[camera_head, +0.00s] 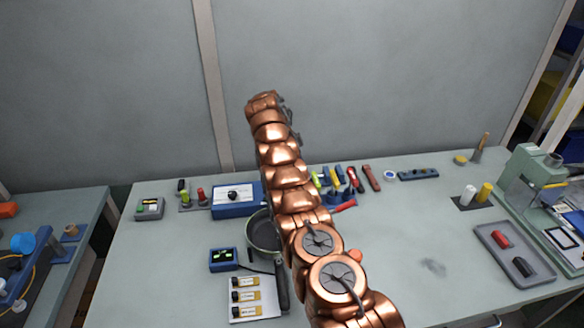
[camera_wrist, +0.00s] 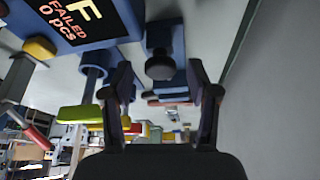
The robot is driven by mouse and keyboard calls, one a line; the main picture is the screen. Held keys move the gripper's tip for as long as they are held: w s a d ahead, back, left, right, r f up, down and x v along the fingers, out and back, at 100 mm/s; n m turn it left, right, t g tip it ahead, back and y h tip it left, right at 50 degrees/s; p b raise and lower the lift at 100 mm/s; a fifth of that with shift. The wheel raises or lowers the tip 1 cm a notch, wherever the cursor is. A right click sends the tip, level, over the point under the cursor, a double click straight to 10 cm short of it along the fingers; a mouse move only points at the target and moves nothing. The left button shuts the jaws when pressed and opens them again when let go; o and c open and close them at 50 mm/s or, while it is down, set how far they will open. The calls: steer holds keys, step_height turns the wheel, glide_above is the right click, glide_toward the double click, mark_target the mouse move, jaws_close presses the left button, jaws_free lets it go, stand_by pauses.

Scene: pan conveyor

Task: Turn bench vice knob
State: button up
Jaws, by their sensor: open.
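In the wrist view, a round black knob (camera_wrist: 160,66) sticks out of a blue body (camera_wrist: 164,36). It appears between and beyond the tips of my gripper (camera_wrist: 160,76). My gripper's two dark fingers are spread apart with nothing held between them. I see no finger touching the knob, but the distance to it is hard to judge. In the head view, a blue box with a black knob (camera_head: 232,195) sits on the bench left of my arm. I cannot tell whether it is the same knob. My raised copper arm hides my fingers in the head view.
A dark pan (camera_head: 264,236) stands close beside my arm. Coloured-handled tools (camera_head: 340,180) lie behind it. A green machine (camera_head: 535,178) and a grey tray (camera_head: 512,252) stand at the right. The bench middle right is mostly clear. A blue display unit (camera_wrist: 82,22) is near my left finger.

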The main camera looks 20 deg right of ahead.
steer(key=shift+f+n+t+b, duration=0.1)
steer(key=shift+n+t+b, duration=0.35)
steer(key=shift+b, duration=1.7)
steer(key=b, duration=0.2)
steer(key=n+b, duration=0.1)
steer(key=b, duration=0.1)
steer(key=shift+f+n, duration=0.2)
steer(key=shift+n, duration=0.05)
steer(key=n+b, duration=0.1)
steer(key=b, duration=0.2)
